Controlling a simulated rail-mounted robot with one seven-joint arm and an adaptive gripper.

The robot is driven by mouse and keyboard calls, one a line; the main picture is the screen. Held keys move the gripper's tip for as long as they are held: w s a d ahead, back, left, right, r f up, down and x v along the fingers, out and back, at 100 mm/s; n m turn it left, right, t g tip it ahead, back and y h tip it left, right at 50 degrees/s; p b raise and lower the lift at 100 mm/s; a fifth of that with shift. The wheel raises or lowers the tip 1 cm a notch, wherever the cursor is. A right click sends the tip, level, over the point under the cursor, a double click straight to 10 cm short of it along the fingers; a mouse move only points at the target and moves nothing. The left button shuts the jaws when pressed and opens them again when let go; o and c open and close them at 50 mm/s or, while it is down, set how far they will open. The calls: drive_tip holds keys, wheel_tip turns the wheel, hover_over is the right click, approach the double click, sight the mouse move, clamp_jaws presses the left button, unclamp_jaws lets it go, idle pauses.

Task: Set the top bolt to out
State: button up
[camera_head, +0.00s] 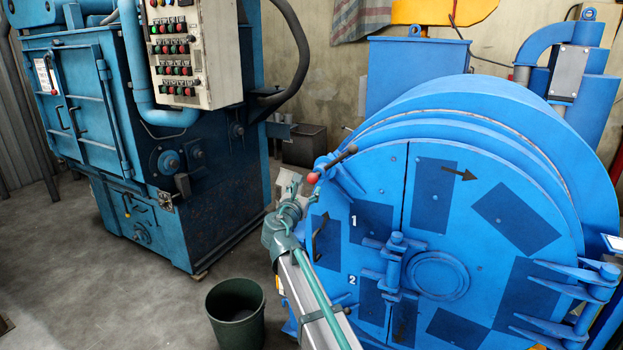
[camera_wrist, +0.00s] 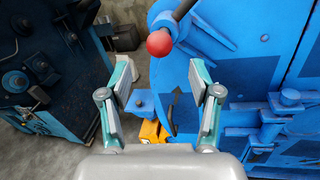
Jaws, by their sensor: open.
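The top bolt (camera_head: 337,163) is a dark lever with a red ball knob, at the upper left rim of the round blue drum door (camera_head: 440,190). In the head view its knob end points down and left. In the wrist view the red knob (camera_wrist: 159,44) is at top centre, with the dark lever (camera_wrist: 183,9) running up and right. My gripper (camera_head: 289,187) is left of the door, close below and left of the knob. In the wrist view its fingers (camera_wrist: 162,80) are spread and empty, with the knob beyond the fingertips. No contact with the bolt shows.
A central latch (camera_head: 393,262) and right-hand hinges (camera_head: 590,285) stick out from the door. A dark green bin (camera_head: 236,314) stands on the floor. A blue machine (camera_head: 200,170) stands left; floor between is mostly clear.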

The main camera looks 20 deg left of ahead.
sight(311, 181)
drive_tip(key=w, duration=0.3)
drive_tip(key=w+p, duration=0.1)
drive_tip(key=w, duration=0.1)
drive_tip(key=w+a+p, duration=0.1)
drive_tip(key=w, duration=0.2)
drive_tip(key=shift+w, duration=0.3)
drive_tip(key=shift+d, duration=0.1)
clamp_jaws()
